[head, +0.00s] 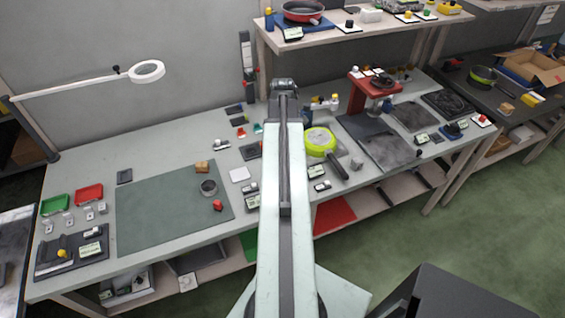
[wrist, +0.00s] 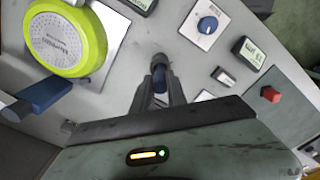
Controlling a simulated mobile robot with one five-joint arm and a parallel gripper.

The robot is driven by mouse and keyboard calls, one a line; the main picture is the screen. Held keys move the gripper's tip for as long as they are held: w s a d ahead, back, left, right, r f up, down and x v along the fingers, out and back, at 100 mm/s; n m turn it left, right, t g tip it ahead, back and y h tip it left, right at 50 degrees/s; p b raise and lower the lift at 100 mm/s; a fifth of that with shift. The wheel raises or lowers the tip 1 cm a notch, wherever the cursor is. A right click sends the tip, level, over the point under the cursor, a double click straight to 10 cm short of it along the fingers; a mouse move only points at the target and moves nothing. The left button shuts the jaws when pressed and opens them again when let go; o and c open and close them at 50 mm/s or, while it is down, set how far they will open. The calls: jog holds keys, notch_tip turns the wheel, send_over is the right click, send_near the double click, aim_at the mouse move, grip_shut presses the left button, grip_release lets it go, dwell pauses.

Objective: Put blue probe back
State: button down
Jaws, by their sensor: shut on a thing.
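My gripper (wrist: 158,88) shows in the wrist view with its two dark fingers closed together on a small, dark blue, rounded piece (wrist: 158,74). I take this piece to be the blue probe. Only its top end shows; the rest is hidden between the fingers. It is over the light grey bench top, and I cannot tell whether it touches it. In the head view my own arm covers the middle of the bench, and neither the gripper's fingertips nor the held probe can be made out. I cannot pick out the probe's holder for sure.
A blue knob on a white plate (wrist: 207,24), a small display (wrist: 248,53) and a red block (wrist: 270,94) are to the right. A green mat (head: 165,213) has free room.

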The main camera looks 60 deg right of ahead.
notch_tip(320, 180, down, 4)
jog(key=b, duration=0.3)
jog(key=shift+b, duration=0.4)
jog(key=shift+r, duration=0.2)
jog(key=shift+f, duration=0.15)
jog(key=c, duration=1.3)
grip_release()
notch_tip(320, 180, up, 13)
jog(key=p, duration=1.2)
jog(key=shift+f+p, duration=0.2)
jog(key=shift+p, duration=0.15)
jog(key=shift+f, duration=0.1)
